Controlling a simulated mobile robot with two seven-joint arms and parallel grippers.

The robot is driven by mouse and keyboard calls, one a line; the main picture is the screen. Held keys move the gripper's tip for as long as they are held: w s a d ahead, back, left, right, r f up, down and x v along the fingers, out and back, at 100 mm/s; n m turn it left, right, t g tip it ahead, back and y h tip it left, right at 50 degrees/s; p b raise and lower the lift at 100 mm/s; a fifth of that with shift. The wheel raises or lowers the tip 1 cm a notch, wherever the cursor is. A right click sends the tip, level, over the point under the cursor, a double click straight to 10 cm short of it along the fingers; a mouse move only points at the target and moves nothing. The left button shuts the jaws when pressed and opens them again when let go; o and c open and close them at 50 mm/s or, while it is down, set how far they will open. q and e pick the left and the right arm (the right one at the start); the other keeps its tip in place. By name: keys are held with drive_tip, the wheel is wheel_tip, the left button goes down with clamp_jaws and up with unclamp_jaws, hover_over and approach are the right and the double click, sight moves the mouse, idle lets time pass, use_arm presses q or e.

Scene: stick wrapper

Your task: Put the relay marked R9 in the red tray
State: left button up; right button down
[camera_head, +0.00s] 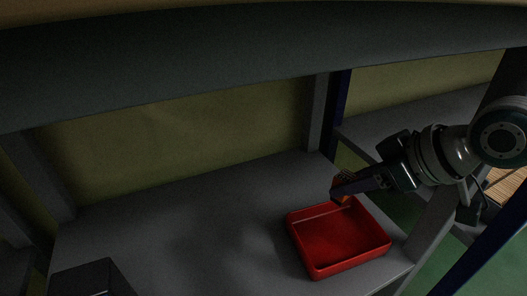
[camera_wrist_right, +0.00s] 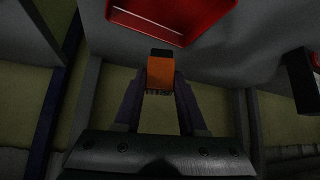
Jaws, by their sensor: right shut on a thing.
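The red tray (camera_head: 340,268) sits on the grey shelf near its right end and looks empty. It also shows at the top of the right wrist view (camera_wrist_right: 135,27). My right gripper (camera_head: 340,193) is just above the tray's back rim. It is shut on an orange relay (camera_wrist_right: 160,72) with a dark end and a row of pins. In the head view the relay (camera_head: 340,184) is mostly hidden by the fingers. No marking on it can be read. My left gripper is not in view.
A dark box (camera_head: 92,279) stands at the front left of the grey shelf (camera_head: 200,235). Upright posts (camera_head: 317,112) and a beam (camera_head: 250,65) frame the shelf. The shelf's middle is clear.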

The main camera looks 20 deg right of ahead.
drive_tip(key=f+b, duration=0.1)
drive_tip(key=f, duration=0.2)
drive_tip(key=s+f+b, duration=0.1)
drive_tip(key=f+b, duration=0.1)
drive_tip(key=f, duration=0.1)
drive_tip(key=shift+s+d, duration=0.1)
drive_tip(key=shift+d, duration=0.1)
use_arm(q)
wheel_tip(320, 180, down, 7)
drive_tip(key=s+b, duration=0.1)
drive_tip(key=b, duration=0.2)
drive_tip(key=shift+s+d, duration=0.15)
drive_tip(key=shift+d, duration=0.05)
use_arm(e)
drive_tip(key=shift+f, duration=1.9)
drive_tip(key=shift+f, duration=0.2)
drive_tip(key=shift+c, duration=2.4)
unclamp_jaws()
